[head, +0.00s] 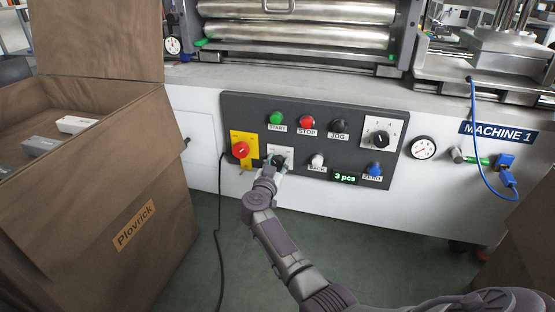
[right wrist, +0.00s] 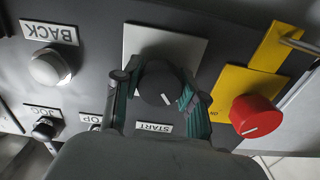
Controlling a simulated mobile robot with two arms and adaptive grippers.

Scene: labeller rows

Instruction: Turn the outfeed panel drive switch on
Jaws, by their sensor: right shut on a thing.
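The dark control panel (head: 262,106) is on the front of the white machine. A black rotary knob (right wrist: 158,82) sits on a pale square plate (right wrist: 188,46); in the head view the knob (head: 278,160) is in the panel's lower row. My right gripper (head: 273,168) is at this knob. In the right wrist view its two green-padded fingers (right wrist: 160,100) are on either side of the knob, shut on it. The knob's white mark points towards the lower right of that upside-down view. I cannot read a name for this switch. My left gripper is not in view.
Close by is a red knob (head: 240,149) on a yellow plate (head: 252,138). A green START button (head: 275,118), red STOP button (head: 307,121), black JOG button (head: 340,126) and white BACK button (head: 317,160) surround it. A cardboard box (head: 95,200) stands at left.

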